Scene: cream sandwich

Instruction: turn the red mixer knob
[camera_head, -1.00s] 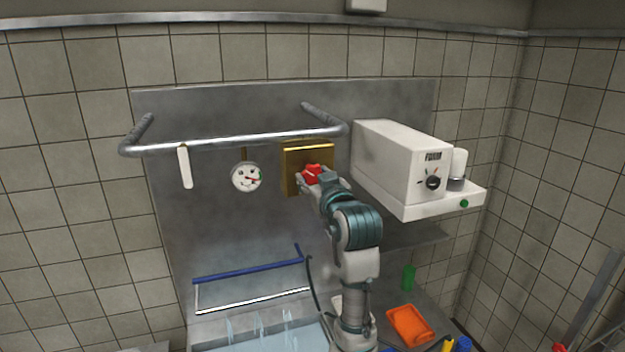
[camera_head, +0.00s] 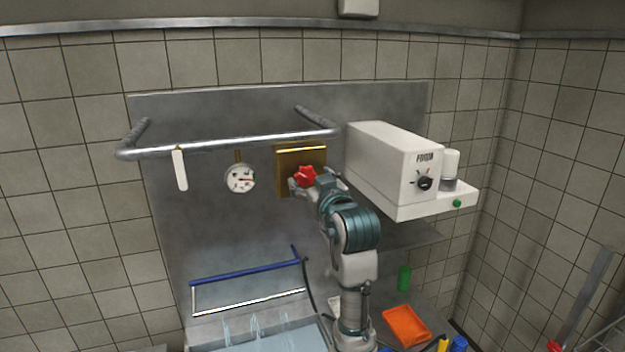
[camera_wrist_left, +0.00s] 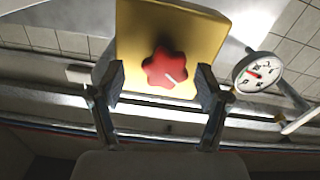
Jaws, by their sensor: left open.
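The red star-shaped mixer knob (camera_head: 305,175) sits on the front of a gold box (camera_head: 287,158) on the steel back panel. My left gripper (camera_wrist_left: 161,84) is open, with one dark-padded finger on each side of the knob. I cannot tell whether either finger touches it. In the head view my left gripper (camera_head: 307,182) is at the knob and partly covers the box's lower right. My right gripper is not in view.
A metal rail (camera_head: 230,142) runs just above the box. A round white gauge (camera_head: 240,178) hangs to its left, and a white machine (camera_head: 395,165) with a black knob stands to its right. An orange tray (camera_head: 406,325) and a green item (camera_head: 404,278) are below.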

